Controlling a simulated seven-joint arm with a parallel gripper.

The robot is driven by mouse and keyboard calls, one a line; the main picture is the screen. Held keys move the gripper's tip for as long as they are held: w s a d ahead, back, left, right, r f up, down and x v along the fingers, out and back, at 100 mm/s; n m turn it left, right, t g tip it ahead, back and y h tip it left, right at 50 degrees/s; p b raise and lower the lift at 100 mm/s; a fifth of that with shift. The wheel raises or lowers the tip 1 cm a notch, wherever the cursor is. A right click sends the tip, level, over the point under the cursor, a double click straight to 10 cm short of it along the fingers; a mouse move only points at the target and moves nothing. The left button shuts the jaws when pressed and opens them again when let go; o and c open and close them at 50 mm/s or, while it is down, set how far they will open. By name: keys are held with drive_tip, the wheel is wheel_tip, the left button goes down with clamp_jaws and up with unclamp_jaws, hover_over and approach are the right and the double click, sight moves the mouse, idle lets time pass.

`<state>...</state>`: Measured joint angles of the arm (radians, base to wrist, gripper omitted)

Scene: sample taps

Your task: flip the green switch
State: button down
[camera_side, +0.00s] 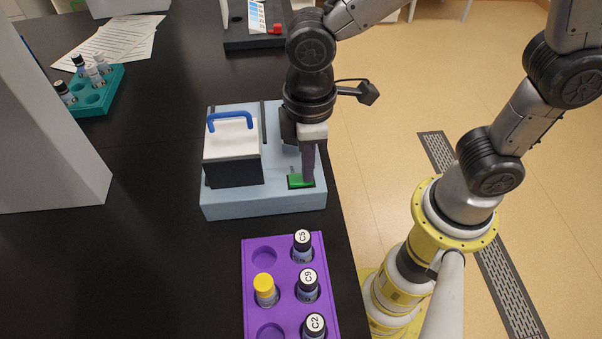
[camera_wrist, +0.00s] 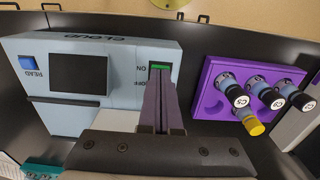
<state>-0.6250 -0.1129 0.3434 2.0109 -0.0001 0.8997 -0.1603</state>
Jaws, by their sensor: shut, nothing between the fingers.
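The green switch (camera_side: 296,182) sits in a dark frame on top of the light blue instrument (camera_side: 260,201), near its front right corner. In the wrist view the green switch (camera_wrist: 159,67) shows between the printed words ON and OFF. My gripper (camera_side: 309,180) is shut and empty and points down, its fingertips at the right side of the switch in the side view. In the wrist view the shut fingers (camera_wrist: 159,76) cover the part of the switch nearest the OFF label. I cannot tell whether they touch it.
A white lid with a blue handle (camera_side: 230,121) is on the instrument. A purple rack (camera_side: 251,297) with several capped vials stands in front. A teal rack (camera_side: 103,103) and papers lie at back left. The black table's right edge is close.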

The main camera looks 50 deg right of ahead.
drive_tip(key=shift+r, duration=3.45)
drive_tip(key=s+d+r+m+t, duration=0.1)
drive_tip(key=d+r+m+t, duration=0.3)
drive_tip(key=d, duration=0.7)
drive_tip(key=s+d+f+m+t, duration=0.1)
drive_tip(key=s+d+m, duration=0.4)
drive_tip(key=s+d, duration=0.1)
drive_tip(key=shift+s+f+t, duration=0.25)
drive_tip(key=shift+f+t, duration=0.05)
